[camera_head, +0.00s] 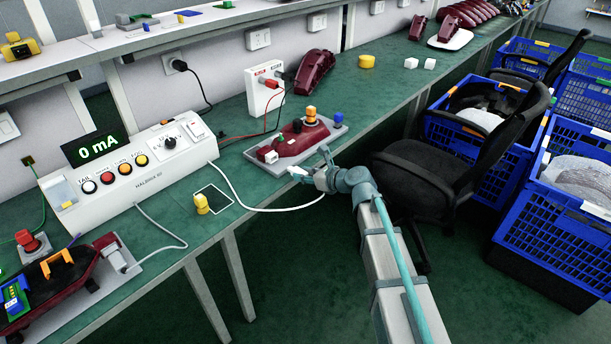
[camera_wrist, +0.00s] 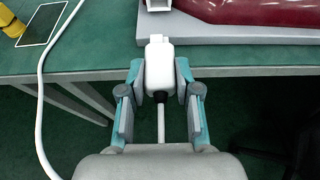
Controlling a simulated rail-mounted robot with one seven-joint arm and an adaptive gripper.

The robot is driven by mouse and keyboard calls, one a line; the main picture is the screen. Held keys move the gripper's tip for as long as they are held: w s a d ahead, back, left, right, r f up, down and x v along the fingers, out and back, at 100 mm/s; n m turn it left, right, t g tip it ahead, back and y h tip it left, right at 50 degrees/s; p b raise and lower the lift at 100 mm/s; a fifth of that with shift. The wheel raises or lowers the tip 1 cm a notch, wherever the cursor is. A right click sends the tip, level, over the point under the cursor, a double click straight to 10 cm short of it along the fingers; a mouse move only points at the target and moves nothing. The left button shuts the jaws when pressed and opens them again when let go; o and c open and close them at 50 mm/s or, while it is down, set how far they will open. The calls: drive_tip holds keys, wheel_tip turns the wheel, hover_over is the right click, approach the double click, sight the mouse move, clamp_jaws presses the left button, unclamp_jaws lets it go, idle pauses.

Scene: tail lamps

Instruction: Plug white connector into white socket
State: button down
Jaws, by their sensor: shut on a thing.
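The white connector (camera_wrist: 160,62) is between the fingers of my gripper (camera_wrist: 160,80) in the wrist view, its front end pointing up the picture. Its white cable trails back under my gripper. In the head view my gripper (camera_head: 309,175) is at the table's front edge, with the connector's pale tip (camera_head: 296,171) showing. The white socket (camera_wrist: 158,5) is straight ahead of the connector at the top of the wrist view, partly cut off. A short gap separates them. In the head view the white socket (camera_head: 271,157) sits at the near left end of the red tail lamp (camera_head: 295,138).
The lamp lies on a grey fixture plate (camera_head: 250,152) on the green table. The white cable (camera_head: 260,209) loops from the tester box (camera_head: 150,168), which reads 0 mA. A yellow part (camera_head: 201,205) stands left. A black chair (camera_head: 430,170) is close right of my arm.

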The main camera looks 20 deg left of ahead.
sight(291, 167)
drive_tip(key=shift+p, duration=0.5)
drive_tip(key=shift+w+a+r+p, duration=0.1)
drive_tip(key=shift+w+a+p, duration=0.3)
drive_tip(key=shift+a, duration=0.5)
drive_tip(key=shift+w+a+p, duration=0.3)
drive_tip(key=shift+w+a, duration=0.2)
drive_tip(key=shift+a, duration=0.4)
drive_tip(key=shift+w+a, duration=0.25)
drive_tip(key=shift+a, duration=0.45)
drive_tip(key=shift+p, duration=0.85)
drive_tip(key=shift+w+a, duration=0.15)
drive_tip(key=shift+a, duration=0.1)
drive_tip(key=shift+w+a+p, duration=0.25)
drive_tip(key=shift+a+p, duration=0.15)
drive_tip(key=shift+a, duration=0.15)
drive_tip(key=shift+w+a+p, duration=0.25)
drive_tip(key=shift+a+p, duration=0.15)
drive_tip(key=shift+a, duration=0.15)
